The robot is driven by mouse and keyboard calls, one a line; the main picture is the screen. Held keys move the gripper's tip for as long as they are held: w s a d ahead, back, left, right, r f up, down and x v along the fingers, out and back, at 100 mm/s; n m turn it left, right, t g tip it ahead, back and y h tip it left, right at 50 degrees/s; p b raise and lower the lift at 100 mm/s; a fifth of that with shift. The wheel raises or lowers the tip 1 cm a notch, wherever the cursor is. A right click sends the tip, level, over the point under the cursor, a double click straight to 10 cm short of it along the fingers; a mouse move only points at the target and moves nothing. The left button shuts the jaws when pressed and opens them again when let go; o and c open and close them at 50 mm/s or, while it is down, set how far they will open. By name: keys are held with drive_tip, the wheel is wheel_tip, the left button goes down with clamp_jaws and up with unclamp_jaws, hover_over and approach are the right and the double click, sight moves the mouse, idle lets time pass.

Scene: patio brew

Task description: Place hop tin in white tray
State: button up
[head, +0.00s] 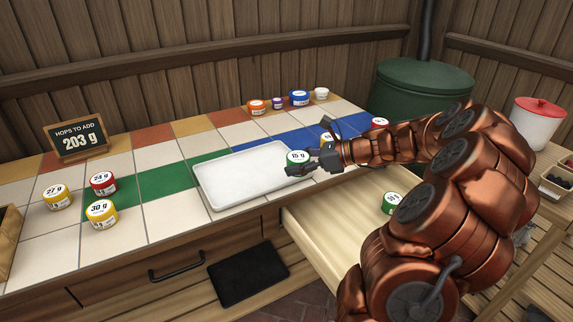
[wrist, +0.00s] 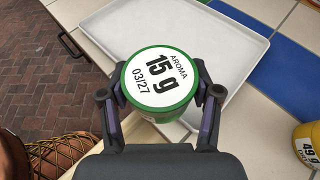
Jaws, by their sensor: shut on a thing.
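A green hop tin (head: 298,158) with a white lid is held in my gripper (head: 314,160). In the wrist view the tin (wrist: 160,80) reads "15 g", "AROMA" and "03/27". My gripper (wrist: 160,110) is shut on its sides. The white tray (head: 235,182) lies empty on the tiled counter. In the head view the tin is at the tray's right end. In the wrist view it overlaps the near edge of the tray (wrist: 218,50). Its exact height above the tray cannot be told.
An open drawer (head: 318,225) juts out below the counter, with a green tin (head: 393,203) in it. A red tin (head: 103,183) and yellow tins (head: 57,196) stand left of the tray. A yellow tin (wrist: 308,145) is at right in the wrist view. A sign (head: 77,140) reads "203 g".

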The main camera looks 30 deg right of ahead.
drive_tip(key=w, duration=0.4)
drive_tip(key=w+d, duration=0.1)
drive_tip(key=w, duration=0.1)
drive_tip(key=shift+f, duration=0.35)
drive_tip(key=shift+f+b, duration=0.6)
drive_tip(key=shift+f, duration=1.2)
drive_tip(key=shift+r, duration=0.1)
drive_tip(key=o, duration=1)
